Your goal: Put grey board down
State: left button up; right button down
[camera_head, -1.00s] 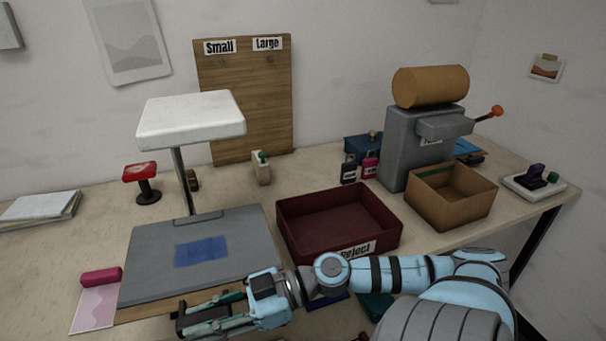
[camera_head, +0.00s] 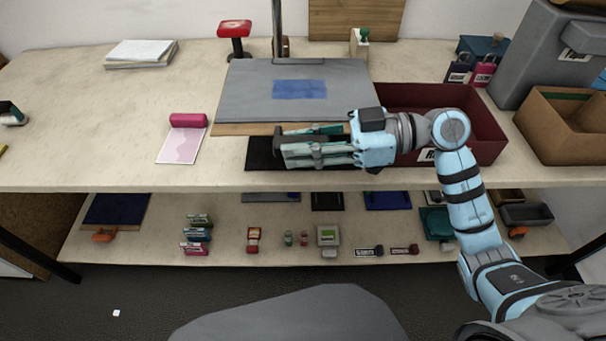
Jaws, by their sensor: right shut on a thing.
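The grey board (camera_head: 240,85), with a blue film patch (camera_head: 298,89) on it, lies flat over a wooden base (camera_head: 240,129) near the front of the table. My right gripper (camera_head: 285,146) reaches in from the right, its fingers pointing left along the board's front edge. It is shut on the grey board, though the exact contact is hard to see. My left gripper is not in view.
A dark red bin (camera_head: 430,96) stands right of the board, with a cardboard box (camera_head: 560,125) farther right. A pink roller (camera_head: 188,120) lies on the left, and a black mat (camera_head: 262,160) below the gripper. The table's left is mostly clear.

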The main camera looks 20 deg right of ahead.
notch_tip(320, 180, down, 17)
jog(key=b, duration=0.4)
jog(key=shift+s+d+b, duration=0.15)
jog(key=shift+s+b, duration=0.05)
jog(key=shift+b, duration=0.2)
jog(key=c, duration=1.3)
grip_release()
jog(key=shift+d, duration=0.15)
jog(key=v, duration=1.1)
jog(key=shift+s+d+p, duration=0.1)
jog(key=shift+d+p, duration=0.2)
jog(key=shift+d, duration=0.1)
